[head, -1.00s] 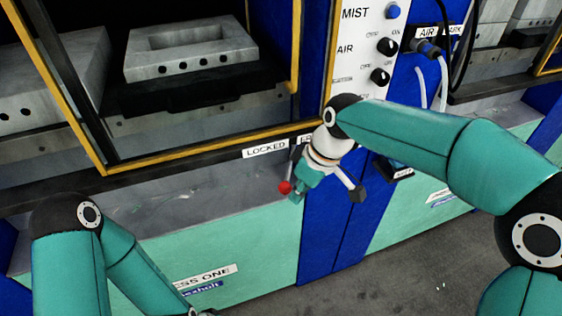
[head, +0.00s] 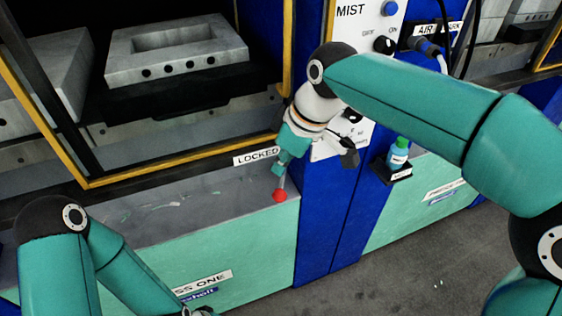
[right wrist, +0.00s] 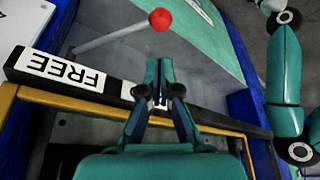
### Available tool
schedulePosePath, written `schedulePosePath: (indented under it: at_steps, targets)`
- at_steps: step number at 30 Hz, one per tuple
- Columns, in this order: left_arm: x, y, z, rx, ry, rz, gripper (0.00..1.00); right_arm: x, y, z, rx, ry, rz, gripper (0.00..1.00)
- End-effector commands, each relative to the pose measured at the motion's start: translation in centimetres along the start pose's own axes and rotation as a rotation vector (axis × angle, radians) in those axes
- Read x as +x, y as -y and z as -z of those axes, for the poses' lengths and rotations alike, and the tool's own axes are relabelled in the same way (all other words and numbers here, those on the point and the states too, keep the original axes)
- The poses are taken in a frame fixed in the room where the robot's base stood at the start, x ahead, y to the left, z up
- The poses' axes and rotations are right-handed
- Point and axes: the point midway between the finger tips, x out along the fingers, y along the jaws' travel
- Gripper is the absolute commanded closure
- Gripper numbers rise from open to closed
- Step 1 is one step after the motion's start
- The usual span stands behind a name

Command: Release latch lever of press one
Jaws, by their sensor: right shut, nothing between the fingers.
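The latch lever is a thin grey rod with a red ball knob (head: 280,195), at the front ledge of press one. The knob also shows in the right wrist view (right wrist: 160,19), with the rod slanting from it toward the FREE label (right wrist: 67,70). The LOCKED label (head: 256,157) is on the dark rail left of my gripper. My right gripper (head: 281,165) is shut and empty, over the rail just above the knob. In the right wrist view its closed fingers (right wrist: 158,72) are beside the rod, and I see a gap there.
The yellow-edged guard frame (head: 180,162) runs close behind my right gripper. A blue post (head: 318,225) and control panel with knobs (head: 372,25) stand to the right. Grey floor is free in front.

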Motion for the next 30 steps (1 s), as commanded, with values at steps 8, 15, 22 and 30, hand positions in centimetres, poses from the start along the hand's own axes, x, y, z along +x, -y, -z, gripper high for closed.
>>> schedulePosePath:
  at_steps: [8,15,22,30]
  targets:
    - [0.0,0.0,0.0,0.0,0.0,0.0,0.6,4.9,0.0,-0.1,0.002,0.003,0.002,1.0]
    - [-0.1,0.0,0.0,0.0,0.0,0.0,0.6,7.3,0.0,-0.1,0.002,0.001,0.001,1.0]
    - [-0.1,0.0,0.0,0.0,0.0,0.0,0.6,7.6,0.0,-0.1,0.002,0.0,0.0,1.0]
    - [-0.1,0.0,0.0,0.0,0.0,0.0,0.6,7.5,0.0,-0.1,-0.004,0.0,0.002,1.0]
